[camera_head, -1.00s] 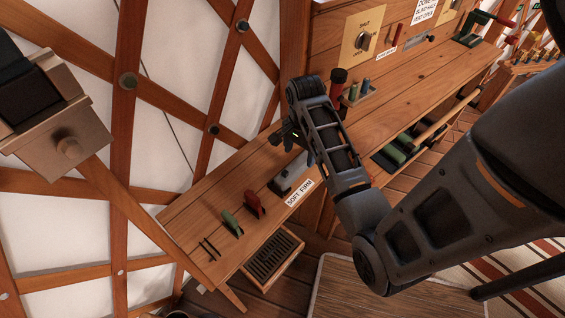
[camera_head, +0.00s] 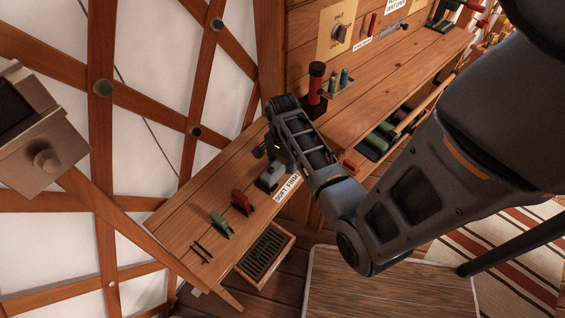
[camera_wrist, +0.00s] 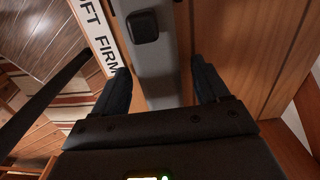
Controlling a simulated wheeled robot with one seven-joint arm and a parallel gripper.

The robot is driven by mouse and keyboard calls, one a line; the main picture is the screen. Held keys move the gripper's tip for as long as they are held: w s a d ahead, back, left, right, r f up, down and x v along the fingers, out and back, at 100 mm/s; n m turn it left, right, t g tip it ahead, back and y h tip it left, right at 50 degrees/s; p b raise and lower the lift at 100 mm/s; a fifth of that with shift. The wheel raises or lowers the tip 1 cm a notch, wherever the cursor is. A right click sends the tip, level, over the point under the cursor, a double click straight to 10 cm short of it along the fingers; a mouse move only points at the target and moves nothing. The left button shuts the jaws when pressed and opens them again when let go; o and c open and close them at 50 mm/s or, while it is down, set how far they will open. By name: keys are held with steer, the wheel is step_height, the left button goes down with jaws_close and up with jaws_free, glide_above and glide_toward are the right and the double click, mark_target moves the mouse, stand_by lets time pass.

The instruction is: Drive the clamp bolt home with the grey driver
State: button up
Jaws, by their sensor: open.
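A grey block (camera_head: 268,180) sits on the bench by a label reading "SOFT FIRM". In the wrist view it is a long grey body (camera_wrist: 157,72) with a black square knob. I cannot tell whether it is the grey driver. My gripper (camera_head: 272,150) is over the bench right by this block. In the wrist view its two dark fingers (camera_wrist: 163,88) are apart, one on each side of the grey body. I cannot tell whether they touch it. A clamp bolt is not clearly recognisable; a metal block with a round boss (camera_head: 46,160) is at the far left.
A red item (camera_head: 242,202), a green item (camera_head: 222,222) and thin dark rods (camera_head: 202,252) are on the bench's near end. A red cylinder with a black top (camera_head: 316,82) stands behind my arm. A slatted tray (camera_head: 265,254) is below the bench edge. Bench wood (camera_head: 185,215) is bare leftward.

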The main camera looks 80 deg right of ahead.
steer(key=shift+c, duration=0.4)
jaws_close()
steer(key=shift+r, duration=0.15)
steer(key=shift+r, duration=0.45)
steer(key=r, duration=0.3)
steer(key=shift+s+d+r, duration=0.25)
steer(key=shift+s, duration=0.1)
steer(key=s+d+r, duration=0.4)
steer(key=s+r, duration=0.2)
steer(key=s, duration=0.4)
steer(key=shift+r+b, duration=0.25)
steer(key=shift+b, duration=0.2)
